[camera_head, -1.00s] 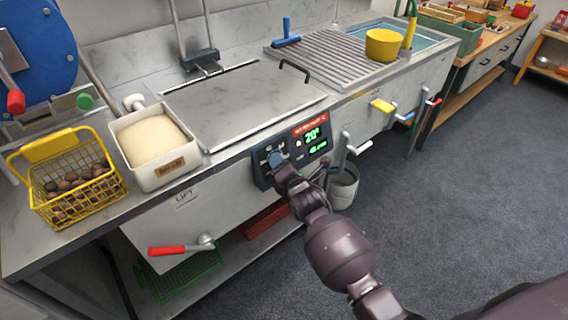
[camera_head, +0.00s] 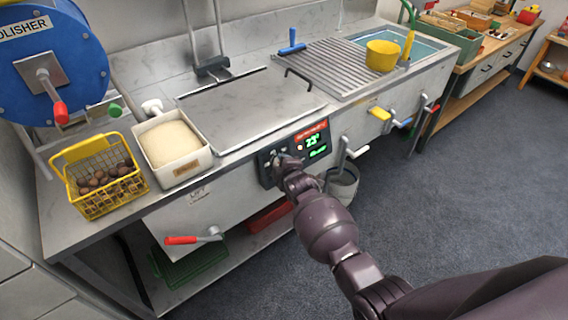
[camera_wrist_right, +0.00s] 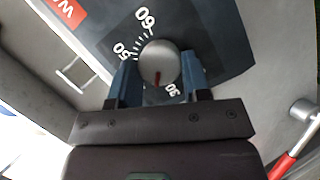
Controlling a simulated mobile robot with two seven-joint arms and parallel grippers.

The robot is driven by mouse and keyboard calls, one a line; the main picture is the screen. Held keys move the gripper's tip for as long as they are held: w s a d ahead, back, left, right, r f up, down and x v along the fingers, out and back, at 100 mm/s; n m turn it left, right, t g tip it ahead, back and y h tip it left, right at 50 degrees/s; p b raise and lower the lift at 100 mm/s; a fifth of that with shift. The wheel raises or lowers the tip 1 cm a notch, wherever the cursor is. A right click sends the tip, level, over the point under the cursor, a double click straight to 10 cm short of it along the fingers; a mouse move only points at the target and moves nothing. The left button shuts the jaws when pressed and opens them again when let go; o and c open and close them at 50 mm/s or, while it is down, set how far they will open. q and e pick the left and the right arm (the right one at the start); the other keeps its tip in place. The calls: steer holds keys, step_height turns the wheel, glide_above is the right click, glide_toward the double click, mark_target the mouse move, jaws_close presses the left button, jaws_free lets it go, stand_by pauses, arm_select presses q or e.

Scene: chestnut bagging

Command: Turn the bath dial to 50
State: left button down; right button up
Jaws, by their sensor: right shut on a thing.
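The bath dial (camera_wrist_right: 159,62) is a round grey knob with a red mark. In the right wrist view, 60, 50 and 30 are printed around it, and the red mark points down, near the 30 side. My right gripper (camera_wrist_right: 158,72) is shut on the dial, one blue-grey finger on each side. In the head view my right gripper (camera_head: 280,160) reaches the dark control panel (camera_head: 265,170) on the bath front and hides most of the dial. The panel's green display (camera_head: 313,141) seems to read 23°. My left gripper is not in view.
The bath lid (camera_head: 245,108) is closed, with a red-handled lift crank (camera_head: 190,239) below. A white bin (camera_head: 184,172) and a yellow basket of chestnuts (camera_head: 82,158) stand at left. A grey bucket (camera_head: 343,186) is under the counter, right of my arm.

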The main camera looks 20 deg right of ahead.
arm_select(q)
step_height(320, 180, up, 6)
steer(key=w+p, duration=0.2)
steer(key=p, duration=0.2)
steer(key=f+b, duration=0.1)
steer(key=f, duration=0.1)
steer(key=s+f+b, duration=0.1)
steer(key=b, duration=0.1)
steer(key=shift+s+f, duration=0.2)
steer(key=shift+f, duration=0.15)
arm_select(e)
steer(key=m+g+y, duration=0.1)
steer(key=m, duration=0.4)
steer(key=m+g+y, duration=0.1)
steer(key=m+y, duration=0.1)
steer(key=m, duration=0.2)
steer(key=m+g+y, duration=0.1)
steer(key=m+y, duration=0.1)
steer(key=m, duration=0.3)
steer(key=shift+w+d+r+m+g, duration=0.2)
steer(key=shift+d+m+g, duration=0.1)
steer(key=shift+d, duration=0.1)
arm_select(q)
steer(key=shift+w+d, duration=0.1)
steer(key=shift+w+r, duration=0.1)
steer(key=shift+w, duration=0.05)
